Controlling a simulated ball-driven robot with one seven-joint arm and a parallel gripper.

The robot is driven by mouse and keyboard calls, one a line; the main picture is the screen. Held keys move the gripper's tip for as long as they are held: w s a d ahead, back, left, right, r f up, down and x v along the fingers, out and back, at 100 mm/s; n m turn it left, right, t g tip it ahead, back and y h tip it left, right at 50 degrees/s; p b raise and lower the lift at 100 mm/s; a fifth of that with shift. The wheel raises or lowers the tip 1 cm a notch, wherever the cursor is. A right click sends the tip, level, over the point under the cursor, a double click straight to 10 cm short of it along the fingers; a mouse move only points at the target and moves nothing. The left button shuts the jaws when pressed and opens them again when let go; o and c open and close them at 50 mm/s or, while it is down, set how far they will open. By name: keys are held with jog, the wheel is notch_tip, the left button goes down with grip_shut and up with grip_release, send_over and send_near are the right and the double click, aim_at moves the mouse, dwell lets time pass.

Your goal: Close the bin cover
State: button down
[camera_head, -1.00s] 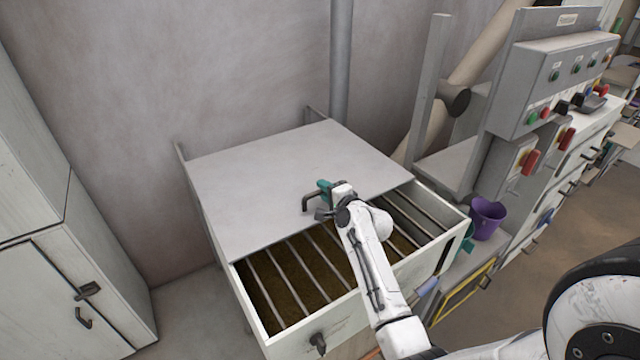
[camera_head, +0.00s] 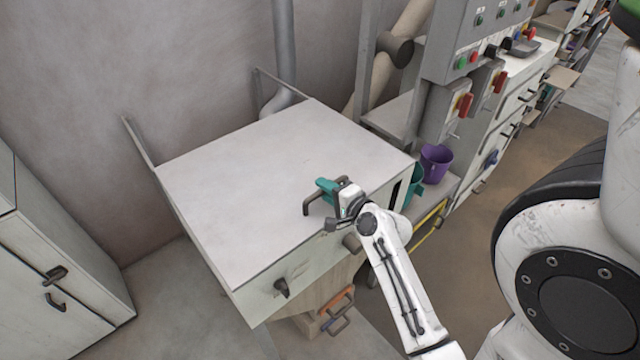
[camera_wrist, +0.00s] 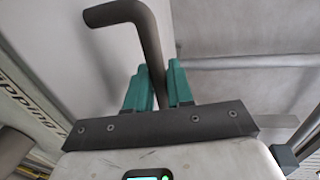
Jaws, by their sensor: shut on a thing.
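The bin cover (camera_head: 270,165) is a flat pale grey panel on top of the white bin. In the head view it lies over the whole bin top, and the bars and dark contents inside are hidden. The cover's dark bent handle (camera_head: 311,199) stands up near the front edge; it also shows in the wrist view (camera_wrist: 150,45). My gripper (camera_head: 331,188) has teal fingers closed around the handle bar. In the wrist view the fingers (camera_wrist: 157,85) sit on both sides of the bar. The bin's front wall (camera_head: 310,268) shows below the cover.
A control panel with buttons (camera_head: 480,40) stands at the right. A purple cup (camera_head: 436,162) and a teal one sit on a shelf beside the bin. A pale cabinet (camera_head: 55,260) stands at the left. Knobs (camera_head: 281,287) stick out of the bin front.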

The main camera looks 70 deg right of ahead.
jog(key=shift+s+f, duration=0.15)
jog(key=shift+s, duration=0.1)
jog(key=c, duration=1.2)
grip_release()
jog(key=shift+a, duration=0.1)
jog(key=shift+b+v, duration=1.15)
jog(key=shift+v, duration=4.25)
